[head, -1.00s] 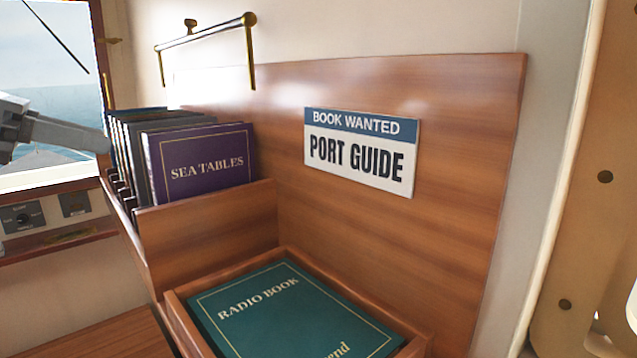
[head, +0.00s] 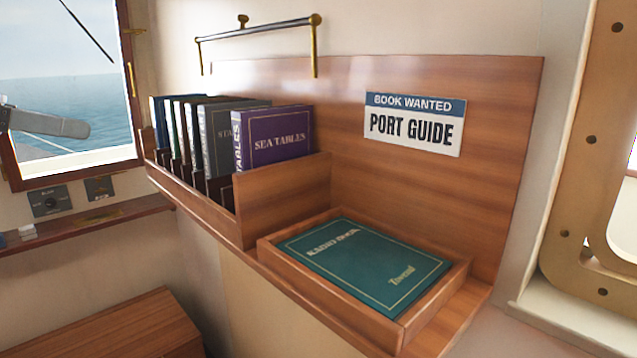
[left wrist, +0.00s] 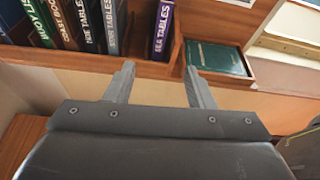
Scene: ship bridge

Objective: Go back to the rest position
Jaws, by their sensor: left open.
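My left gripper (head: 45,122) shows only in part at the far left of the head view, in front of the window and apart from the book rack. In the left wrist view my left gripper (left wrist: 160,86) is open, with nothing between its two grey fingers. The rack of books (left wrist: 72,57) and the green book (left wrist: 216,58) lie beyond the fingertips there. My right gripper is in neither view.
A wooden rack (head: 285,198) holds several upright books, with purple Sea Tables (head: 277,140) nearest. A tray (head: 432,308) holds the green Radio Book (head: 365,262). A "Port Guide" sign (head: 413,130) is on the panel. A wooden top (head: 120,325) stands lower left.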

